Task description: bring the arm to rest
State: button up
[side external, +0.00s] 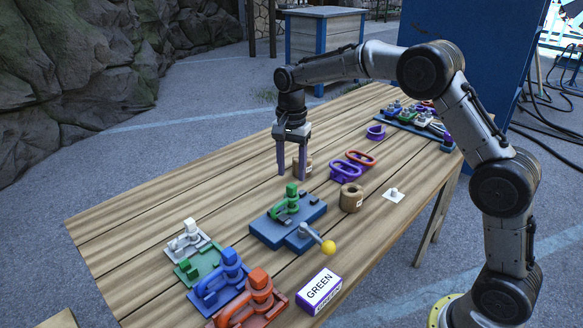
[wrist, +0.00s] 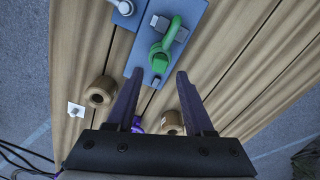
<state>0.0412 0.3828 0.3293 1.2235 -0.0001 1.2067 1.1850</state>
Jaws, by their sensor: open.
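My gripper (side external: 294,157) hangs pointing down over the far middle of the wooden table (side external: 150,215). Its two purple fingers are apart, with nothing seen held between them. A small brown reel (side external: 303,166) stands beside the fingers in the side view. In the wrist view this reel (wrist: 172,122) lies near the right finger, apart from the gap between the tips. I cannot tell how high the fingertips are above the table.
A blue base (side external: 268,230) with a green clamp (side external: 287,205) and a yellow-knobbed lever (side external: 328,247) stands mid-table. Another brown reel (side external: 351,198), purple and orange rings (side external: 358,160) and a GREEN box (side external: 318,290) stand nearby. Coloured fixtures line the front left. Planks left of my gripper are clear.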

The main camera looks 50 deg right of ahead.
aim_at(291, 185)
jog(key=n, duration=0.8)
jog(key=shift+n, duration=0.3)
jog(key=n, duration=0.7)
jog(key=shift+f, duration=2.3)
grip_shut()
